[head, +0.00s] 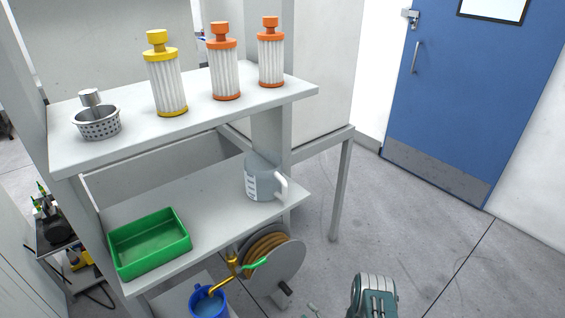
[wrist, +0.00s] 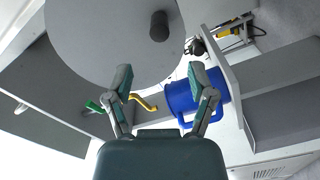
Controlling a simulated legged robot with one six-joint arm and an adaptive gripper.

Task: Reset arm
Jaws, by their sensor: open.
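My gripper (wrist: 160,82) shows in the wrist view with its two teal and grey fingers spread wide apart. Nothing is held between them. Beyond the fingers are a grey hose reel disc (wrist: 105,35), a yellow pipe piece (wrist: 145,102) and a blue mug-like container (wrist: 185,98), which the right finger partly covers. In the head view, a teal and grey part of my arm (head: 374,298) shows at the bottom, right of the shelf. The gripper fingers cannot be made out clearly there.
A grey shelf unit (head: 200,128) holds yellow and orange filters, a metal strainer (head: 98,122), a measuring jug (head: 262,183) and a green tray (head: 150,242). The hose reel (head: 283,258) and blue container (head: 208,302) are low down. Open floor (head: 400,225) lies right, before a blue door (head: 465,95).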

